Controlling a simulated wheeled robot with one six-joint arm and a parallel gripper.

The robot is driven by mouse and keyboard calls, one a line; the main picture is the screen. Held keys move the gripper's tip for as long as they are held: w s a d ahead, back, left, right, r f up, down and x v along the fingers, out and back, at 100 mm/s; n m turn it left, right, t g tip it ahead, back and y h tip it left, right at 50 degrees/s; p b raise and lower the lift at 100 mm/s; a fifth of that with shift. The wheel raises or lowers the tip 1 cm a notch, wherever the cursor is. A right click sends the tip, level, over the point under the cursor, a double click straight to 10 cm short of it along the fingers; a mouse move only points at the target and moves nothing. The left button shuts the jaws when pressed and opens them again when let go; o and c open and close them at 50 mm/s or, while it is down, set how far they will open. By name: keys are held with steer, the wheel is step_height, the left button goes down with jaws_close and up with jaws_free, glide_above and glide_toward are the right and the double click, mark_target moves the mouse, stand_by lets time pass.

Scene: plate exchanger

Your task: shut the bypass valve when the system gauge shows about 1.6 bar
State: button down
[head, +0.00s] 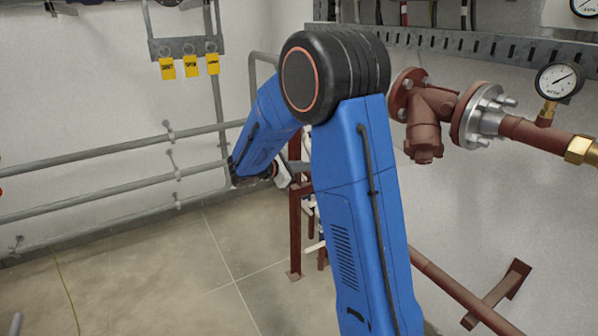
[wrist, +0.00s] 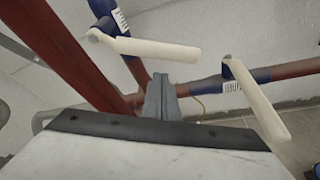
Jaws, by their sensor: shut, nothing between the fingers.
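A round white gauge (head: 558,80) stands on the red-brown pipe at the right of the head view; its needle points to the upper right, but the scale is too small to read. In the wrist view, two blue valves with cream levers show: one lever (wrist: 150,48) lies nearly level at upper left, the other (wrist: 257,103) slants down at the right. I cannot tell which is the bypass valve. My gripper (wrist: 161,82) is shut and empty, its fingertips below the left lever and left of the right one. In the head view my arm partly hides the valves.
A second gauge (head: 585,5) is cut off at the top right. A flanged red-brown strainer (head: 427,115) stands right of my arm. Grey rails (head: 110,185) run along the left wall, with yellow tags (head: 190,66) above. The floor (head: 150,270) at left is mostly clear.

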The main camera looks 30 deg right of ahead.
steer(key=shift+s+r, duration=0.4)
steer(key=shift+r, duration=0.4)
steer(key=shift+s+r+n+g, duration=0.25)
steer(key=shift+s+r+n, duration=0.1)
steer(key=shift+r, duration=0.45)
steer(key=shift+s+r+n+g, duration=0.2)
steer(key=shift+s+r+n, duration=0.1)
steer(key=shift+r, duration=0.5)
steer(key=shift+s+r+n+g, duration=0.25)
steer(key=shift+s+r+n, duration=0.1)
steer(key=shift+r, duration=0.45)
steer(key=shift+w, duration=0.1)
steer(key=shift+r, duration=0.1)
